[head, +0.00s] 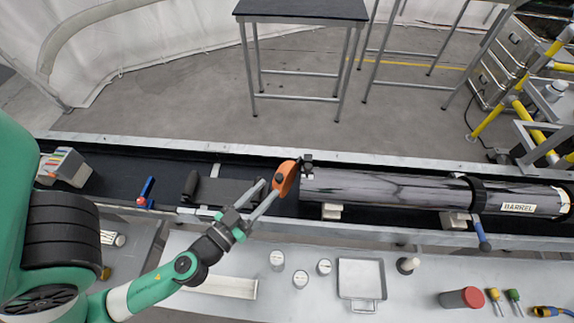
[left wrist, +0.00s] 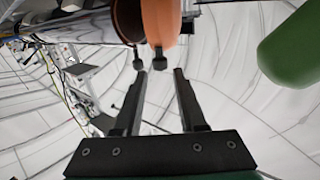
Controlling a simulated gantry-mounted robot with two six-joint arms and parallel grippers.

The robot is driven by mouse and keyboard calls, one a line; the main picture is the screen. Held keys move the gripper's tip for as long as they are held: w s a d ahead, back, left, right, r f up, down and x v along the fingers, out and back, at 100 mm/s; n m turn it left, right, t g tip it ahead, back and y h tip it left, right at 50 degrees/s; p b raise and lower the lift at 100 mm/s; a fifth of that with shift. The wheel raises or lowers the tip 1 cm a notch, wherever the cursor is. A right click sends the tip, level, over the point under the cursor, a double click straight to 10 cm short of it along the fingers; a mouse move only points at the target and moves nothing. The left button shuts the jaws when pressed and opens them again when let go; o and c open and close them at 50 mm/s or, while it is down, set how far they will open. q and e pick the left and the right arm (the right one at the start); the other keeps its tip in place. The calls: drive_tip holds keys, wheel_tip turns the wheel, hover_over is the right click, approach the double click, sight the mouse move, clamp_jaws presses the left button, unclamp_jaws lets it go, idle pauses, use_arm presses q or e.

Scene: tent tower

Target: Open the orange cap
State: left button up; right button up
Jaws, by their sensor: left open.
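The orange cap (head: 285,179) is at the left end of the long grey barrel (head: 385,188) and looks tilted against that end. In the left wrist view the orange cap (left wrist: 160,20) hangs at the top, beside the brown, rounded barrel end (left wrist: 127,20). Small dark knobs (left wrist: 160,60) show at their lower edges. My left gripper (head: 271,188) is open, with its fingers pointing at the cap's near left side. In the left wrist view the open fingers (left wrist: 160,74) are empty, with one knob close to the gap between their tips. My right gripper is not in view.
The barrel lies along a dark trough with a metal rail (head: 370,161). A dark tool (head: 190,184) lies in the trough left of the cap. The near bench holds small cups (head: 277,258), a metal tray (head: 361,278) and a red-topped can (head: 463,298).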

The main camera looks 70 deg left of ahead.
sight(282, 174)
use_arm(q)
drive_tip(key=p+x, duration=0.4)
drive_tip(key=x, duration=0.4)
drive_tip(key=shift+w+a+r, duration=0.15)
drive_tip(key=shift+w+a, duration=0.15)
drive_tip(key=shift+w, duration=0.15)
clamp_jaws()
idle(0.8)
